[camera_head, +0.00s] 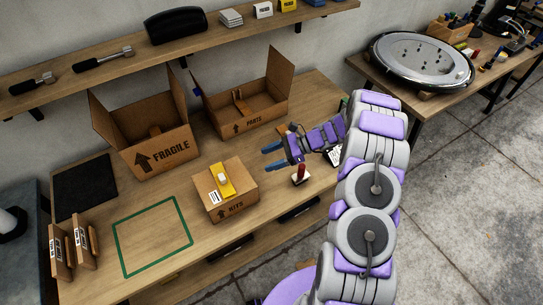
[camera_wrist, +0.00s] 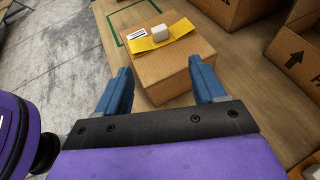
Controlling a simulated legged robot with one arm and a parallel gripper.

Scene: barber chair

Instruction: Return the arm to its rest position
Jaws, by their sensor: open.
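My gripper (camera_head: 271,157) is open and empty in the head view. Its blue fingers point left, above the workbench, just right of and behind a small closed cardboard box (camera_head: 239,200). A yellow strip (camera_head: 222,181) with a small white block on it lies on top of that box. In the wrist view my gripper (camera_wrist: 168,88) shows two blue fingers spread wide apart, with the box (camera_wrist: 170,73) beyond them. The arm is bent and reaches over the bench from the right.
An open FRAGILE box (camera_head: 160,152) and an open PARTS box (camera_head: 245,117) stand behind. A red-handled item (camera_head: 300,175) is close below my gripper. A green outline (camera_head: 150,238) on the bench is empty. A shelf (camera_head: 190,47) runs above. Bare floor (camera_head: 450,190) lies right.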

